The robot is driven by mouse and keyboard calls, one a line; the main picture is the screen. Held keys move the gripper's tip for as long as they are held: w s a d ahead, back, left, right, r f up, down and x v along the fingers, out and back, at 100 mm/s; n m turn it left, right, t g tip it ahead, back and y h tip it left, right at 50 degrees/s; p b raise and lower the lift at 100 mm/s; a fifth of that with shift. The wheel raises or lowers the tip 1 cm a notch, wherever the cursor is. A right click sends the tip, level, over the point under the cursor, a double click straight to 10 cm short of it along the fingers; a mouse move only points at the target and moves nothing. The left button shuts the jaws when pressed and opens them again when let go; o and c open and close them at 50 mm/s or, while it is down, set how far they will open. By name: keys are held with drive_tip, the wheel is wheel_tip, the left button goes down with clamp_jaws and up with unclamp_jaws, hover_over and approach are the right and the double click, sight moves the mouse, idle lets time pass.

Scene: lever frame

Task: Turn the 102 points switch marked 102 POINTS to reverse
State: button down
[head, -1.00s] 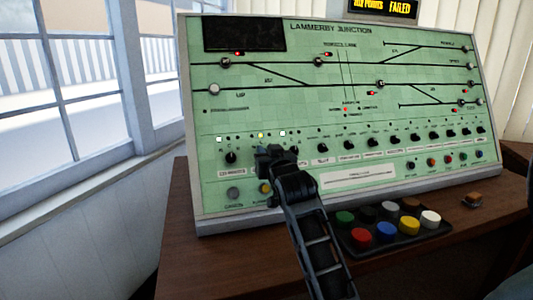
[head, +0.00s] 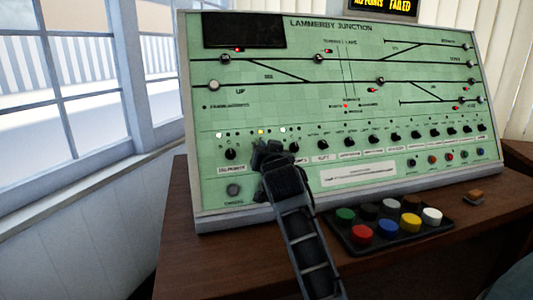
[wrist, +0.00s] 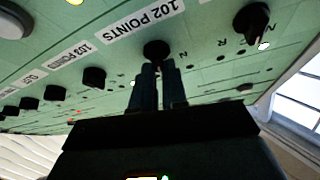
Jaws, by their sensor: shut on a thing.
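The 102 points switch (wrist: 157,50) is a dark round knob below its white 102 POINTS label (wrist: 145,20) in the wrist view. My gripper (wrist: 157,75) is shut on this knob, with one finger on each side. The letter N (wrist: 189,67) shows right of the knob; the mark on its other side cannot be made out. In the head view my gripper (head: 266,156) is against the lower left of the green panel and hides the switch. A yellow lamp (head: 261,131) is lit just above it.
Neighbouring knobs stand close by on both sides, one at the left (head: 230,154) and a row to the right. A tray of coloured buttons (head: 390,243) sits on the desk before the panel. A display (head: 385,5) at the top is partly cut off, showing FAILED.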

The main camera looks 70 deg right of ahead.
drive_tip(key=m+g+b, duration=0.1)
drive_tip(key=m, duration=0.1)
drive_tip(key=m+g+b, duration=0.1)
drive_tip(key=m, duration=0.1)
drive_tip(key=shift+f+h+b, duration=0.2)
drive_tip(key=shift+h+b, duration=0.1)
drive_tip(key=shift+r+m+g+b, duration=0.1)
drive_tip(key=shift+m+g+b, duration=0.8)
drive_tip(key=shift+m, duration=1.1)
drive_tip(key=c, duration=1.2)
unclamp_jaws()
drive_tip(key=shift+o, duration=0.2)
drive_tip(key=v, duration=0.8)
